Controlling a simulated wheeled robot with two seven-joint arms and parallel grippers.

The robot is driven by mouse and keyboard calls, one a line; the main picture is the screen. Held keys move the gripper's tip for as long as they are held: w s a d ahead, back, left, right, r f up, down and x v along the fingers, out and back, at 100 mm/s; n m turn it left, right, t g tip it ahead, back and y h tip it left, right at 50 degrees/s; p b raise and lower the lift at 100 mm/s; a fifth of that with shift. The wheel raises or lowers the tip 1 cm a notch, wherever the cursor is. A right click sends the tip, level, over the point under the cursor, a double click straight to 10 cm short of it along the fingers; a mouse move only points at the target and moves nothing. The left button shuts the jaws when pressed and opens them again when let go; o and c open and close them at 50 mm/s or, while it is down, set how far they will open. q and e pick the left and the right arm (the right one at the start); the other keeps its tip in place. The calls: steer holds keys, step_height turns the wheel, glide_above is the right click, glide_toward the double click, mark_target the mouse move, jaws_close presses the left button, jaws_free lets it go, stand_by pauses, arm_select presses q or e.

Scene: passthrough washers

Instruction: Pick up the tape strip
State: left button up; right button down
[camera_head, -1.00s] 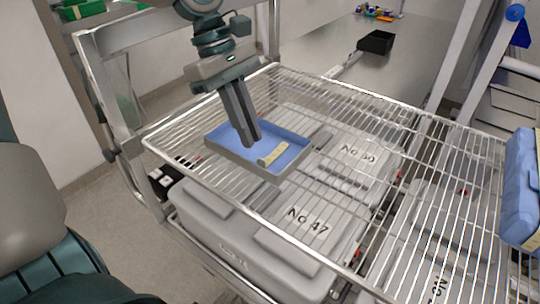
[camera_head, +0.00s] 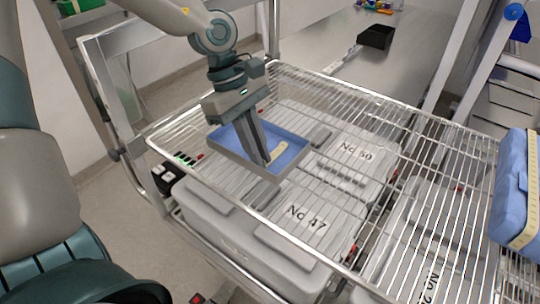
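The tape strip (camera_head: 279,151) is a short, pale cream strip with small marks. It lies in a shallow blue tray (camera_head: 291,163) on the wire rack, towards the tray's right side. My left gripper (camera_head: 261,162) reaches down into the tray from above. Its two dark fingers are close together, with their tips at the near left end of the strip, which they partly hide. I cannot tell whether the strip is between the fingers or beside them, or whether they are shut. My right gripper is not in view.
The wire rack (camera_head: 425,135) spans above grey cases labelled No 50 (camera_head: 355,150) and No 47 (camera_head: 305,216). A blue case with a cream band (camera_head: 513,190) stands at the right edge. A black bin (camera_head: 376,36) is on the far table. The rack's middle is clear.

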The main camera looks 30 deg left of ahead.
arm_select(q)
jaws_close()
steer(key=shift+r, duration=0.15)
steer(key=shift+w+r+b, duration=0.1)
steer(key=shift+r+b, duration=0.35)
steer(key=shift+b, duration=0.05)
steer(key=r+b, duration=0.1)
steer(key=d+r+b, duration=0.1)
steer(key=r, duration=0.1)
steer(key=s+d+r+b, duration=0.3)
steer(key=d+r+b, duration=0.2)
steer(key=d, duration=0.5)
steer(key=shift+s+d+r, duration=0.15)
steer(key=shift+r, duration=0.8)
